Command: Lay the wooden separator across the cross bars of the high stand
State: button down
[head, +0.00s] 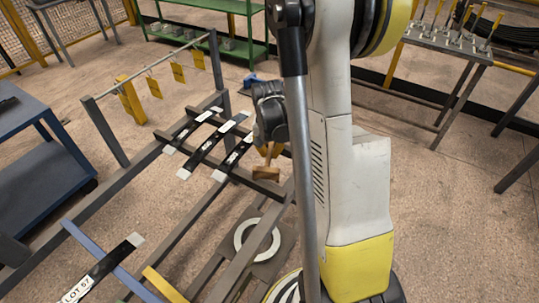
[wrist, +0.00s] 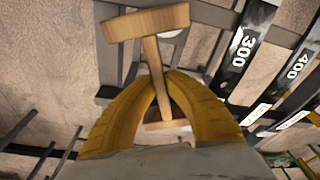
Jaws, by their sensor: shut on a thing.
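The wooden separator (head: 266,174) is a pale, I-shaped piece with a bar at each end of a thin stem. My gripper (head: 269,152) is shut on its stem, and the separator hangs below it at the right end of the grey stand (head: 250,183). In the wrist view the yellow fingers of my gripper (wrist: 160,88) close around the stem, with one end bar of the separator (wrist: 146,22) beyond them and the other partly hidden between them. Dark cross bars of the stand show behind it. I cannot tell whether the separator touches a bar.
Several black leaf springs (head: 206,150) with pale ends lie across the stand, left of my gripper. A strip marked LOT 57 (head: 100,272) lies at the lower left. A blue table (head: 30,150) stands at the left and a green shelf (head: 205,48) at the back.

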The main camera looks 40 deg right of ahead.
aim_at(271, 150)
jog(key=shift+r, duration=0.1)
notch_tip(271, 150, up, 5)
jog(key=p, duration=0.2)
jog(key=shift+s+d+p, duration=0.1)
jog(key=shift+p, duration=0.25)
jog(key=s+d+r+p, duration=0.3)
jog(key=s+d+r, duration=0.2)
jog(key=s, duration=0.4)
jog(key=shift+s+d+r, duration=0.3)
jog(key=shift+d+r, duration=0.1)
jog(key=shift+d, duration=0.15)
